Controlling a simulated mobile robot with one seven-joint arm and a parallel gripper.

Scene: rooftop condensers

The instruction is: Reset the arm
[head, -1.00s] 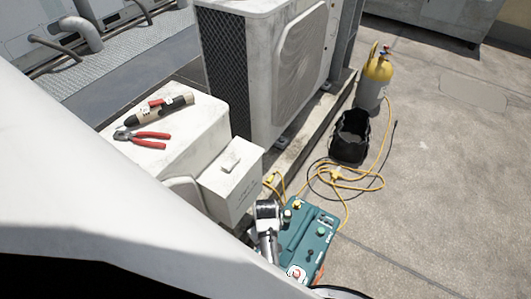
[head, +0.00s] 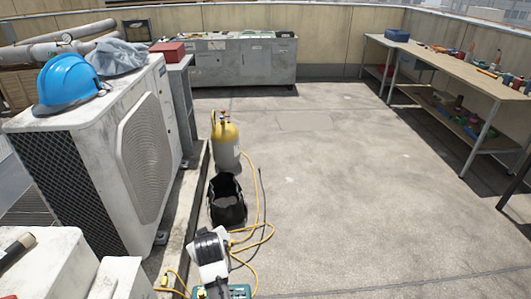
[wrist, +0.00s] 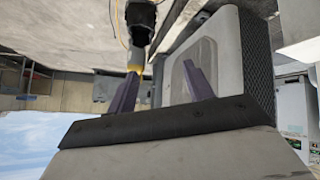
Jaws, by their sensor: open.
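My gripper (wrist: 163,88) shows in the wrist view as two purple fingers standing apart, open with nothing between them. The wrist view is upside down, with sky at its lower left. Past the fingers are the condenser unit (wrist: 232,60) and the black bucket (wrist: 141,22). In the head view a white and black part of my arm shows at the bottom centre, above the teal case (head: 238,292). The fingers cannot be made out there.
The condenser (head: 85,165) stands at left with a blue helmet (head: 68,82) on top. The yellow-topped cylinder (head: 227,145) and black bucket (head: 227,203) stand beside it, with a yellow hose (head: 257,215) on the floor. A workbench (head: 455,68) is at right. The middle floor is clear.

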